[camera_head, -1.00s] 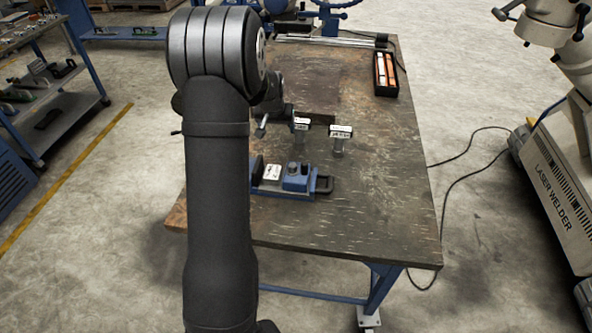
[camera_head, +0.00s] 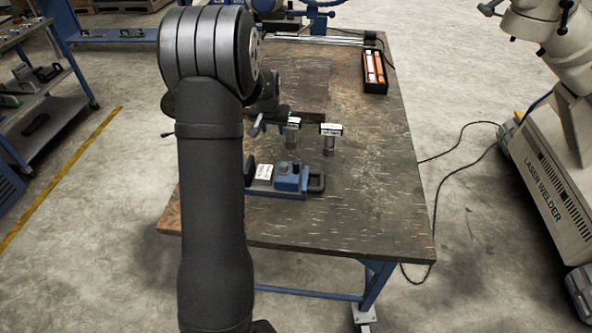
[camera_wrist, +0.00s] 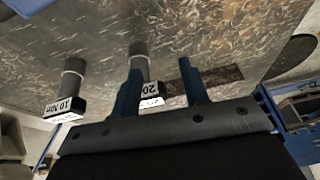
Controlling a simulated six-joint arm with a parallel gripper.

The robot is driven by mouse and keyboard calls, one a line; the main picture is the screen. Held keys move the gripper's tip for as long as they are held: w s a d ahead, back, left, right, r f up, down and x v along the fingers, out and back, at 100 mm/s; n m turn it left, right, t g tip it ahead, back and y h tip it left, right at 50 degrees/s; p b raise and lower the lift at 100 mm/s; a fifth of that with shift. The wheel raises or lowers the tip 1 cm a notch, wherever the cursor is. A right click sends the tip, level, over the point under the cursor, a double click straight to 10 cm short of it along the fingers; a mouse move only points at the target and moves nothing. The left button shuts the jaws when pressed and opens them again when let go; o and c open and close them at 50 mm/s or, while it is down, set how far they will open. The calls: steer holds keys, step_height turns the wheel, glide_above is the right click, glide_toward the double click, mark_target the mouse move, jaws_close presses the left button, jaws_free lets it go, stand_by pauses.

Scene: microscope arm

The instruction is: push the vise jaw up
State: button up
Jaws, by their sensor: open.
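The blue vise (camera_head: 262,188) lies on the workbench, right of my arm, with a dark jaw at its left end and a blue jaw block (camera_head: 291,176) to the right. A small white labelled piece (camera_head: 264,172) sits between them. My arm hides part of the left end. My gripper (camera_wrist: 160,58) shows two blue fingers, spread apart, in the wrist view. A grey cylinder labelled "20" (camera_wrist: 139,66) stands partly behind the left finger; I see no grip on it. The vise is not recognisable in the wrist view.
Two labelled grey posts, one at left (camera_head: 291,139) and one at right (camera_head: 329,146), stand behind the vise. The "10 Nm" post (camera_wrist: 71,80) shows in the wrist view. A black box with orange items (camera_head: 375,85) is at the back right. The workbench's right side (camera_head: 375,185) is clear.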

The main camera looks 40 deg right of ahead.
steer(key=s+d+m, duration=0.1)
steer(key=s+m, duration=0.1)
steer(key=s, duration=0.2)
steer(key=s+d+r+m+y, duration=0.1)
steer(key=s+d+m, duration=0.1)
steer(key=s+m, duration=0.1)
steer(key=s+d+m+g+y, duration=0.1)
steer(key=s+m, duration=0.2)
steer(key=s, duration=0.2)
steer(key=shift+s+d+r, duration=0.15)
steer(key=shift+d+r, duration=0.05)
steer(key=shift+d, duration=0.15)
jaws_close()
steer(key=m+y, duration=0.3)
steer(key=m, duration=0.6)
glide_toward(303, 178)
steer(key=s+d+r, duration=0.3)
steer(key=s+d, duration=0.1)
steer(key=d, duration=0.1)
steer(key=t, duration=0.1)
steer(key=shift+y, duration=0.4)
steer(key=x, duration=0.9)
steer(key=shift+s+a+f, duration=0.25)
steer(key=shift+s+a, duration=0.1)
steer(key=shift+w+a+f, duration=0.15)
steer(key=shift+w+a, duration=1)
steer(key=shift+w, duration=0.05)
steer(key=shift+w+a, duration=0.25)
steer(key=shift+w, duration=0.05)
